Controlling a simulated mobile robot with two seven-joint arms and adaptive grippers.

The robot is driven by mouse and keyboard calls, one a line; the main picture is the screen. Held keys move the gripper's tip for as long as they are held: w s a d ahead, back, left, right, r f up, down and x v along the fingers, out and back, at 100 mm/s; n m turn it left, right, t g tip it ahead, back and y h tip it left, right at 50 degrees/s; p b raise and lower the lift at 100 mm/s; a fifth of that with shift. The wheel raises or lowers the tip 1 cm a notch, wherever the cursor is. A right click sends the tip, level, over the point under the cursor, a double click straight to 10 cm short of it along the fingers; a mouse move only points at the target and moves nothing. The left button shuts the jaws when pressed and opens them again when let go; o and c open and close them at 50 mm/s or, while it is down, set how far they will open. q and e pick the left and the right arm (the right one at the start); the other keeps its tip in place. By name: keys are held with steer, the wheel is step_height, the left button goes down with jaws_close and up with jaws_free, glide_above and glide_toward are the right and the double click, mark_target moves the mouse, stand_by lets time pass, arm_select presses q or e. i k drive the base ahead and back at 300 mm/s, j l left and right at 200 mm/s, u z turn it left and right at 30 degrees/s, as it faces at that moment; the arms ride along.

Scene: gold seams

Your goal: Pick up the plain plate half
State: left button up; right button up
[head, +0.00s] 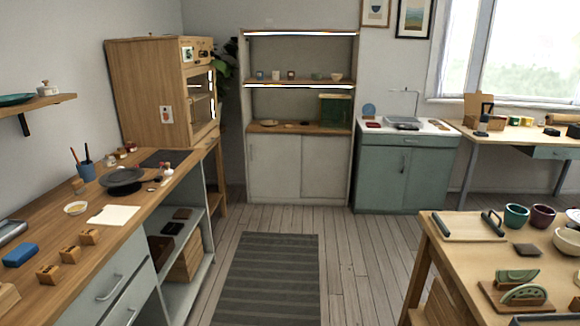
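Two green, half-round pieces that look like plate halves stand at the lower right, on a wooden holder (490,292) on the right table. The rear green piece (517,275) looks plain at this size. The front green piece (524,294) shows paler marks along its face. They are too small for me to be sure which is the plain plate half. Neither of my grippers is in view.
The right table (458,256) also carries a wooden board (462,227), a green cup (516,216), a purple cup (542,217) and a white bowl (568,243). A long counter (140,232) runs along the left. The floor between, with a striped rug (268,280), is clear.

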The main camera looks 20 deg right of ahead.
mark_target(506, 274)
steer(key=i+z, duration=0.25)
steer(key=z, duration=0.25)
steer(key=i+z, duration=0.25)
steer(key=z, duration=0.25)
steer(key=i+j+z, duration=0.2)
steer(key=z, duration=0.3)
steer(key=i+j+z, duration=0.2)
steer(key=z, duration=0.3)
